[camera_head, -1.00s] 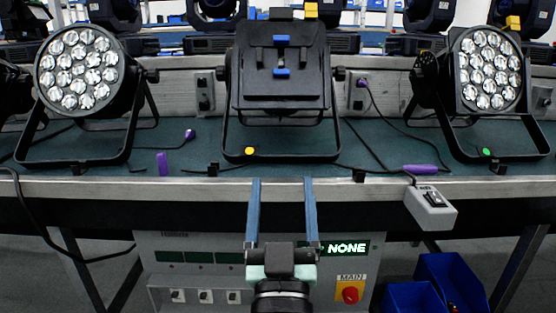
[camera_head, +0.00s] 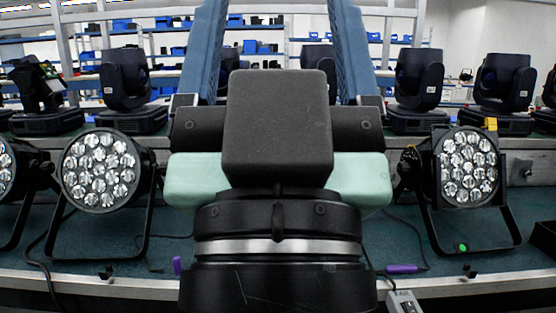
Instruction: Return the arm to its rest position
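My gripper (camera_head: 278,12) is close to the camera in the middle of the head view and points upward. Its two blue fingers stand well apart with nothing between them, so it is open. Their tips reach the top edge of the picture. The black wrist and pale green gripper body fill the lower middle and hide the centre of the bench. I cannot see the middle par can behind them.
A par can (camera_head: 100,170) stands left on the bench and another par can (camera_head: 466,168) stands right. Several moving-head lights, such as this one (camera_head: 420,85), line the shelf behind. A purple marker (camera_head: 402,269) and a grey switch box (camera_head: 403,302) are near the front edge.

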